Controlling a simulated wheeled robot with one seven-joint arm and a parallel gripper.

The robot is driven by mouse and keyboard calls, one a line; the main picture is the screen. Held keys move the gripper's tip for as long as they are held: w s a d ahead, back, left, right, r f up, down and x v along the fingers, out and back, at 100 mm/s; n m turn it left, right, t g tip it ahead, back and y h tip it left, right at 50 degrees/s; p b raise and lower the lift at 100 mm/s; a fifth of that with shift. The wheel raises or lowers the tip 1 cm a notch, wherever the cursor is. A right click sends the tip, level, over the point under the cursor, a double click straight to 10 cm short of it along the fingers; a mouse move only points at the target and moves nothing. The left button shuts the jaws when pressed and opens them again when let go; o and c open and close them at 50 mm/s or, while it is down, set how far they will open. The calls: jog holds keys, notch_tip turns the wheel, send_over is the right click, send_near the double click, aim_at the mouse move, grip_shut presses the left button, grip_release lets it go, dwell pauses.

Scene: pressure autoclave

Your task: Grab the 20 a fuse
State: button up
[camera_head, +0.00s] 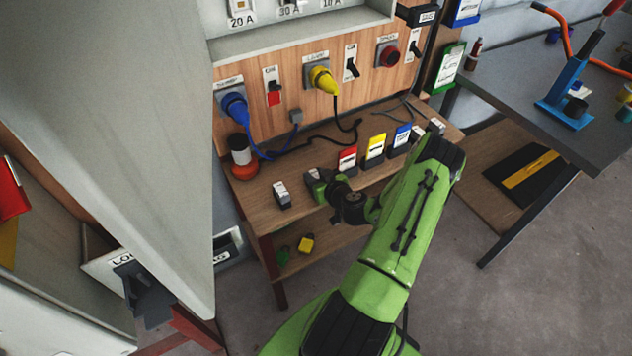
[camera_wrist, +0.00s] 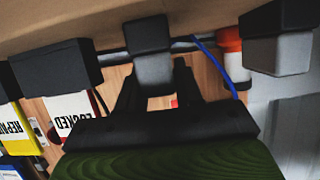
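Two dark blocks that look like fuses stand on the wooden bench top. One (camera_head: 282,194) is apart at the left; it seems to match the dark block with a grey face at the right of the wrist view (camera_wrist: 280,50). The other block (camera_head: 311,177) is at my gripper (camera_head: 322,186). In the wrist view this block (camera_wrist: 149,50) lies between the two black fingers of my gripper (camera_wrist: 155,80), which stand apart with a narrow gap on the right side. No rating is readable on either block. A "20 A" label (camera_head: 241,22) is on the panel above.
Red (camera_head: 347,160), yellow (camera_head: 375,151) and blue (camera_head: 402,140) tag holders stand to the right on the bench. A red-and-white bottle (camera_head: 240,158) stands at its left. Plugs and cables hang from the panel behind. A grey door (camera_head: 120,110) fills the left.

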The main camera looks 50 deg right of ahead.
jog(key=shift+c, duration=1.4)
jog(key=shift+r, duration=0.1)
